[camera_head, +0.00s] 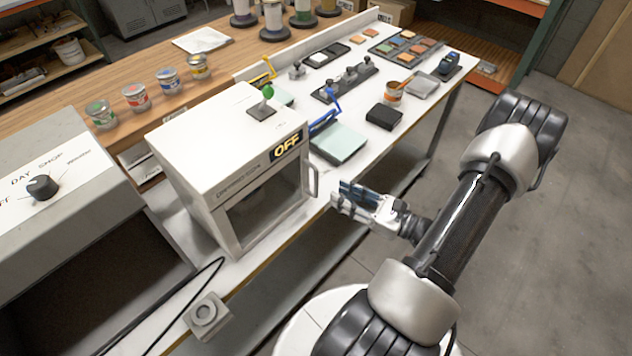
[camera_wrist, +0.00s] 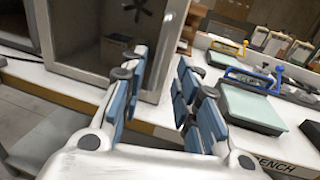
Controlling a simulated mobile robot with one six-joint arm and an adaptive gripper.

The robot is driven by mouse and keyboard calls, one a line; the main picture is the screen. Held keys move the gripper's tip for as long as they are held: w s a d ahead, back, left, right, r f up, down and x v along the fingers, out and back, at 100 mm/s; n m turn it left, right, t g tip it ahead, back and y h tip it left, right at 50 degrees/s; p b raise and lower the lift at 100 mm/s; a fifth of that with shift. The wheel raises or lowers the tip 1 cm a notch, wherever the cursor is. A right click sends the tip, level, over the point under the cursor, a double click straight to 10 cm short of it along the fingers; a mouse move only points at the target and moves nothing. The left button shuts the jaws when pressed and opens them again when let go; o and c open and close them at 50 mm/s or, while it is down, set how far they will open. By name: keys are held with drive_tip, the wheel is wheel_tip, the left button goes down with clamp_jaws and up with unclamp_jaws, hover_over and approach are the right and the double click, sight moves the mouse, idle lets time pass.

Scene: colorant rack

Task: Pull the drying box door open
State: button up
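The drying box (camera_head: 205,135) is a white cabinet on the bench with an "OFF" sign at its upper front. Its door (camera_head: 243,233) has a dark window and looks closed; the door's pale frame and window also show in the wrist view (camera_wrist: 98,70). The pale door handle (camera_head: 315,181) stands upright at the door's right edge. My gripper (camera_head: 340,197) is in front of and slightly right of the handle, apart from it. In the wrist view my gripper (camera_wrist: 158,88) has its blue-padded fingers spread, with nothing held between them.
A pale green scale plate (camera_head: 340,143) with a blue clamp lies right of the box. A black block (camera_head: 384,117) and an orange pot (camera_head: 394,91) stand farther back. A grey booth (camera_head: 60,215) is at left. The floor beside the bench is open.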

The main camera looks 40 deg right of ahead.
sight(316, 194)
drive_tip(key=x, duration=0.8)
drive_tip(key=shift+w+b, duration=0.3)
drive_tip(key=shift+c, duration=0.6)
clamp_jaws()
